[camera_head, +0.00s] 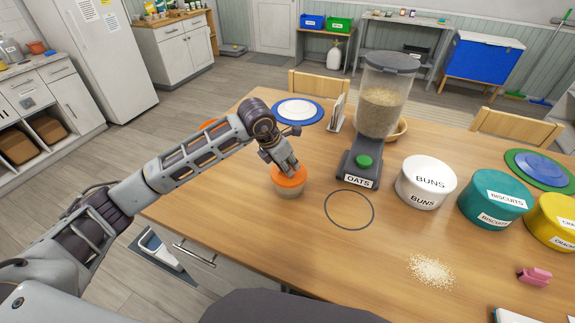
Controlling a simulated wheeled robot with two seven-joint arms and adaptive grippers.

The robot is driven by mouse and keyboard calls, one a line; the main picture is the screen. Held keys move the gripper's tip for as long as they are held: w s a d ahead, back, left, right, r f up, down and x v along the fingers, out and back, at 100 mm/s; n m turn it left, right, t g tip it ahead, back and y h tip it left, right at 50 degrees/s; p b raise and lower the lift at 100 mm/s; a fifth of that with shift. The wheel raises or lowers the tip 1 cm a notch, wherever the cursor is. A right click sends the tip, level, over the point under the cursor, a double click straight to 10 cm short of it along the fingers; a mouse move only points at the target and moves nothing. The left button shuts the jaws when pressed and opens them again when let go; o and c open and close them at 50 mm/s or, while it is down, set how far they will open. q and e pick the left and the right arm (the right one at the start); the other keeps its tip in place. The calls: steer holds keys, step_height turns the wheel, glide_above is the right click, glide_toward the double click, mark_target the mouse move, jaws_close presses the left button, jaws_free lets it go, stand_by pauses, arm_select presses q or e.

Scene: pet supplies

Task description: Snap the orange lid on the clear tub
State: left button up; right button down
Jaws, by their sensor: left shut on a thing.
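The clear tub (288,193) stands upright on the wooden table, left of the oats dispenser, with pale contents showing through its wall. The orange lid (290,181) lies over the tub's mouth and looks about level. I cannot tell whether its rim is fully seated. My left gripper (287,171) points down from above with its fingers at the lid's top, shut on the lid. The fingers hide part of the lid. My right gripper is not in view.
The oats dispenser (364,160) stands right of the tub, behind a dark ring outline (349,210). A white buns tub (425,182), teal biscuits tub (495,205) and yellow tub (555,220) line the right. Spilled oats (430,270) and a pink clip (534,276) lie in front.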

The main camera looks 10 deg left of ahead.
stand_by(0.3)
arm_select(q)
steer(key=o, duration=1.4)
steer(key=shift+r, duration=0.15)
steer(key=shift+r+p, duration=0.6)
steer(key=shift+r, duration=0.75)
steer(key=shift+r+p, duration=0.8)
steer(key=shift+r, duration=1.25)
steer(key=c, duration=1.5)
jaws_close()
